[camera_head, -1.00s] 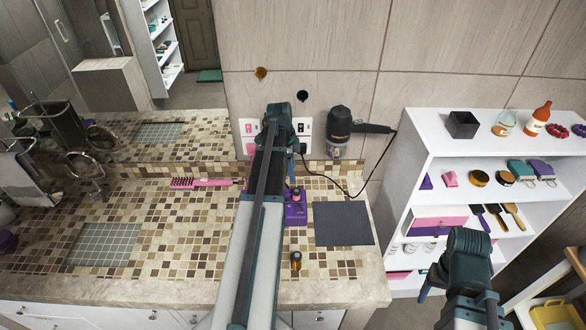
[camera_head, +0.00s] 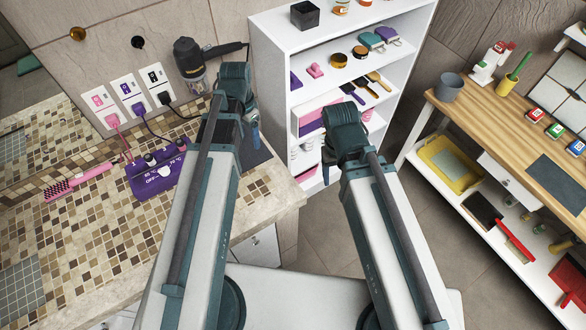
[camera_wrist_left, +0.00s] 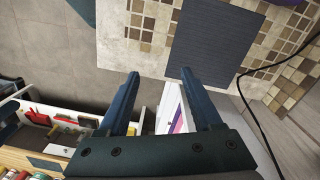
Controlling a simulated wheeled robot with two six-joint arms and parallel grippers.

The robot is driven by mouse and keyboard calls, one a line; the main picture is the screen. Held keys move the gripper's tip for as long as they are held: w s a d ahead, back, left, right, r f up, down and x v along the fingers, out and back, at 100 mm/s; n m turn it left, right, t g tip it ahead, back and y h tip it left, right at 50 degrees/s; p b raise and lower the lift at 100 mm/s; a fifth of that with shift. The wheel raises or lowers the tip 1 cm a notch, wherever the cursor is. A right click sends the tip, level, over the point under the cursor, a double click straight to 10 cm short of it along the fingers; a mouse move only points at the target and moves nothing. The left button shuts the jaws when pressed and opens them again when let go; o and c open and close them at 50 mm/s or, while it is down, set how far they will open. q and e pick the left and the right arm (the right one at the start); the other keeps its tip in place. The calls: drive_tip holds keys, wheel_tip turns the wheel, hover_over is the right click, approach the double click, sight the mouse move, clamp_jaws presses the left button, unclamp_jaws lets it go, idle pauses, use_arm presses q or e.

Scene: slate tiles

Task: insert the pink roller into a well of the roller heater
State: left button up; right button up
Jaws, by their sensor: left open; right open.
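The purple roller heater (camera_head: 153,182) sits on the tiled counter at the left of the head view, with small dark round parts on its top. I cannot clearly make out the pink roller in any view. My left gripper (camera_head: 252,130) is to the right of the heater, near the counter's right end. The left wrist view shows its two fingers (camera_wrist_left: 160,74) apart with nothing between them, by the counter edge. My right gripper (camera_head: 364,112) is open in front of the white shelf; its fingers are mostly hidden behind the arm.
A pink brush (camera_head: 75,183) lies left of the heater. A dark mat (camera_wrist_left: 212,38) lies on the counter beside my left gripper. A white shelf (camera_head: 271,50) and wooden table (camera_head: 478,108) stand to the right.

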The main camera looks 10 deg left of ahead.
use_arm(q)
drive_tip(key=s+d+n, duration=0.1)
drive_tip(key=s+d, duration=0.4)
drive_tip(key=d, duration=0.2)
drive_tip(key=s+d+n+y, duration=0.1)
drive_tip(key=s+d+n, duration=0.1)
drive_tip(key=s+d, duration=0.3)
drive_tip(key=d, duration=0.2)
drive_tip(key=shift+d, duration=0.35)
wheel_tip(320, 180, down, 9)
drive_tip(key=b, duration=0.9)
use_arm(e)
wheel_tip(320, 180, down, 9)
drive_tip(key=shift+f, duration=0.1)
use_arm(q)
drive_tip(key=shift+c, duration=1)
use_arm(e)
drive_tip(key=shift+c, duration=1)
use_arm(q)
drive_tip(key=shift+a, duration=0.15)
drive_tip(key=shift+c, duration=0.3)
use_arm(e)
drive_tip(key=shift+a, duration=0.15)
drive_tip(key=shift+c, duration=0.3)
